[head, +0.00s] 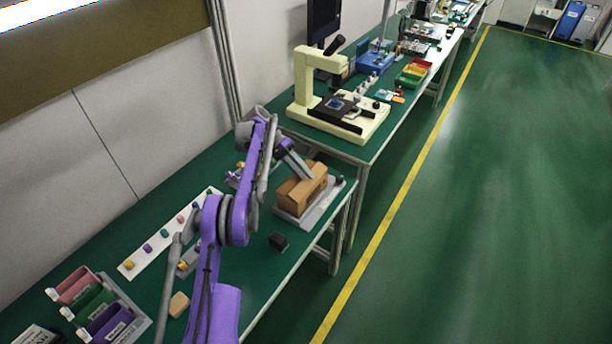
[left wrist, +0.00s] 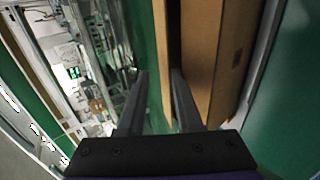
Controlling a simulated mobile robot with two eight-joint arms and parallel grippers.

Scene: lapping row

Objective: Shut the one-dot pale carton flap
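A brown carton (head: 300,194) stands on a grey base plate (head: 322,210) near the front edge of the bench. Its brown side also shows in the left wrist view (left wrist: 214,60), with a small dark mark that I cannot read as a dot. My left gripper (head: 304,174) reaches down to the carton's top and hides part of it. In the left wrist view the left gripper (left wrist: 158,76) has its fingers apart. A narrow tan strip of carton (left wrist: 160,50), perhaps a flap, shows beyond the gap between the fingers. I cannot tell whether they touch it. My right gripper is not in view.
A small black block (head: 278,241) lies left of the base plate. A cream microscope-like machine (head: 340,112) stands on the bench beyond. A white strip (head: 140,262) with coloured pieces, a tan block (head: 179,304) and coloured bins (head: 95,300) lie at left.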

